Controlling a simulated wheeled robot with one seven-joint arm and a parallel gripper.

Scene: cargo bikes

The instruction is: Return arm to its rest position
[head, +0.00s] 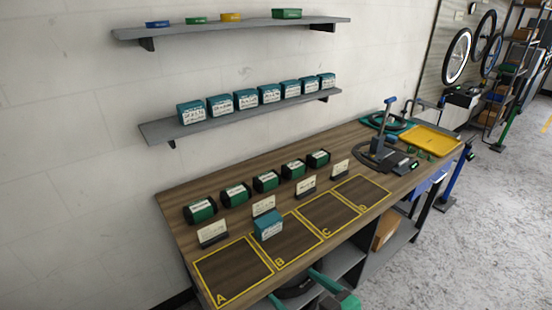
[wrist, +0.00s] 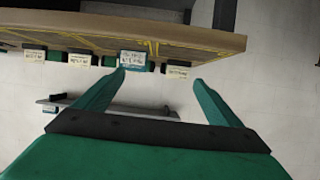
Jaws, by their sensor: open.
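My gripper (wrist: 160,78) shows in the wrist view with its two green fingers spread apart and nothing between them. In the head view, green and dark parts of my arm show at the bottom edge, in front of the workbench; the fingertips are hard to make out there. A teal labelled box (head: 268,225) stands on the bench at the back of marked square B, apart from my gripper. It also shows in the wrist view (wrist: 132,56), beyond the left fingertip. The wrist view is upside down, with the bench edge at the top.
The workbench (head: 178,220) has marked squares A to D, with label cards and several dark green boxes (head: 235,195) behind them. A shelf (head: 160,130) holds several teal boxes above. A yellow tray (head: 430,138) and a dark stand (head: 380,155) are at the right end. Open floor lies right.

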